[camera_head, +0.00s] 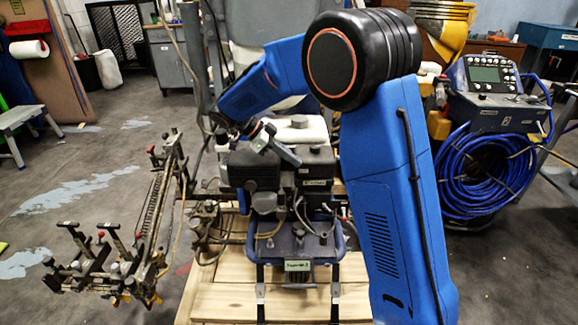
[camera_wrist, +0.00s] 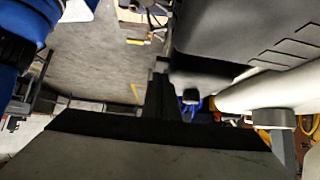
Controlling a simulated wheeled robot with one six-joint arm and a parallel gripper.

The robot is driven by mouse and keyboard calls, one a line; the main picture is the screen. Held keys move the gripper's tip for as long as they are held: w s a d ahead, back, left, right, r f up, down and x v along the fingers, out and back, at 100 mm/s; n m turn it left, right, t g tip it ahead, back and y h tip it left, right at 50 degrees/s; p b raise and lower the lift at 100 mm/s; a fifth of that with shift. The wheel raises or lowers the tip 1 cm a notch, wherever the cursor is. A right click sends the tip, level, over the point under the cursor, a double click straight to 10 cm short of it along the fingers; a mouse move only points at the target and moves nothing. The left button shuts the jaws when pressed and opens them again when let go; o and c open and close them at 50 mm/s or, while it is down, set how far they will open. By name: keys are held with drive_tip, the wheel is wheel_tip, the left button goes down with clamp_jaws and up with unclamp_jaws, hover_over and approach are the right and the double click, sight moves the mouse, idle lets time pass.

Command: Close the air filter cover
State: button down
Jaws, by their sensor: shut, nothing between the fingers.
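The engine (camera_head: 312,178) of the line striper stands at the middle of the head view, under my arm. A black box-shaped housing (camera_head: 250,170) on its left side looks like the air filter. Whether its cover is open or shut cannot be told. My gripper (camera_head: 292,159) is shut and empty, just above and in front of the engine's top, by the housing's right edge. In the wrist view the gripper (camera_wrist: 160,95) shows as a dark narrow shape beside a large black ribbed part (camera_wrist: 245,30). Contact cannot be told.
The engine sits on a wooden pallet (camera_head: 225,290). A metal rack with levers (camera_head: 110,255) stands at left. A coiled blue hose (camera_head: 485,175) hangs under a control box (camera_head: 490,75) at right. My upper arm hides part of the engine's right side. Open floor lies at far left.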

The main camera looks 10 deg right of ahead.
drive_tip(key=w+a+r, duration=0.2)
drive_tip(key=a+r, duration=0.2)
drive_tip(key=a, duration=0.5)
drive_tip(key=s+d+r+n+t+y, duration=0.1)
drive_tip(key=s+d+r+n+y, duration=0.2)
drive_tip(key=s+d+n, duration=0.35)
drive_tip(key=s+d+r+n+y, duration=0.2)
drive_tip(key=s+d+r+n, duration=0.1)
drive_tip(key=s+d, duration=0.65)
drive_tip(key=s+d+f+n+t+y, duration=0.2)
drive_tip(key=s+n, duration=0.3)
drive_tip(key=s, duration=0.6)
drive_tip(key=s+d+f+n+t+y, duration=0.2)
drive_tip(key=s+f+n+t, duration=0.1)
drive_tip(key=s, duration=0.8)
drive_tip(key=f+n, duration=0.1)
drive_tip(key=n, duration=0.1)
drive_tip(key=shift+s+d+f+n+t, duration=0.15)
drive_tip(key=shift+s+d+n+t, duration=0.05)
drive_tip(key=shift+d+n+t, duration=0.15)
